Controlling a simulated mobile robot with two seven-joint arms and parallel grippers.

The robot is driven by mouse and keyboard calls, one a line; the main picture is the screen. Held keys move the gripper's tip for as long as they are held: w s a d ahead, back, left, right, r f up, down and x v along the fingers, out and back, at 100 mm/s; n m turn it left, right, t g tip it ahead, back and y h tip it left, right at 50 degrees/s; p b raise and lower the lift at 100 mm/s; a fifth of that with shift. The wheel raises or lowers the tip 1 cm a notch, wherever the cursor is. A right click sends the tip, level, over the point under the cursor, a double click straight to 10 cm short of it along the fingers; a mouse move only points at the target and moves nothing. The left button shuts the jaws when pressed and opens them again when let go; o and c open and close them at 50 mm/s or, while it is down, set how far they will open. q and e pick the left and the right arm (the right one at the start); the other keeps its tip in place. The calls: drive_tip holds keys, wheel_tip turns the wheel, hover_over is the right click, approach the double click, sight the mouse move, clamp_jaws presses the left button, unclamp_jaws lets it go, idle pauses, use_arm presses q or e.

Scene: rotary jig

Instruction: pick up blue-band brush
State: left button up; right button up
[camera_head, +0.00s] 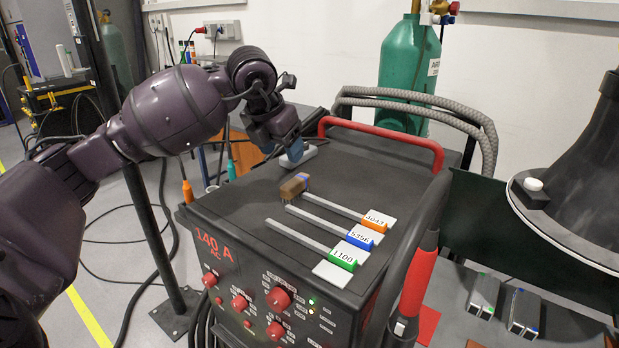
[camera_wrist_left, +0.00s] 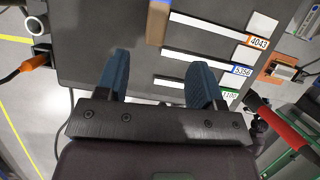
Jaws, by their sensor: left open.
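The blue-band brush (camera_head: 292,188) lies on the dark top of the welding machine, at the left end of the labelled rods. It has a brown body with a blue band at its far end. In the left wrist view the brush (camera_wrist_left: 157,24) shows at the top edge, partly cut off, with blue at its top. My left gripper (camera_head: 291,152) is above the machine's top, behind the brush in the head view. The right gripper is not in view.
Rods with tags 4043 (camera_head: 375,220), 5356 (camera_head: 360,239) and 1100 (camera_head: 342,258) lie right of the brush. A red handle (camera_head: 385,137) rises along the machine's back. A green gas cylinder (camera_head: 409,70) stands behind.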

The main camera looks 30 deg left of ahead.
sight(295, 181)
use_arm(q)
drive_tip(key=shift+w+f, duration=0.35)
drive_tip(key=shift+w, duration=0.05)
drive_tip(key=x, duration=0.4)
drive_tip(key=shift+s+f, duration=0.15)
drive_tip(key=shift+f, duration=0.05)
drive_tip(key=shift+w+f, duration=0.35)
drive_tip(key=shift+f, duration=0.25)
drive_tip(key=x, duration=0.4)
drive_tip(key=shift+w+a+b, duration=0.15)
drive_tip(key=shift+w+b, duration=0.05)
drive_tip(key=shift+b, duration=0.1)
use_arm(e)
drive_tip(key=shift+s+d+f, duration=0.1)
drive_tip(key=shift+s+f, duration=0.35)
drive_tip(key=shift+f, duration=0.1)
use_arm(q)
drive_tip(key=shift+c, duration=0.3)
drive_tip(key=c, duration=1)
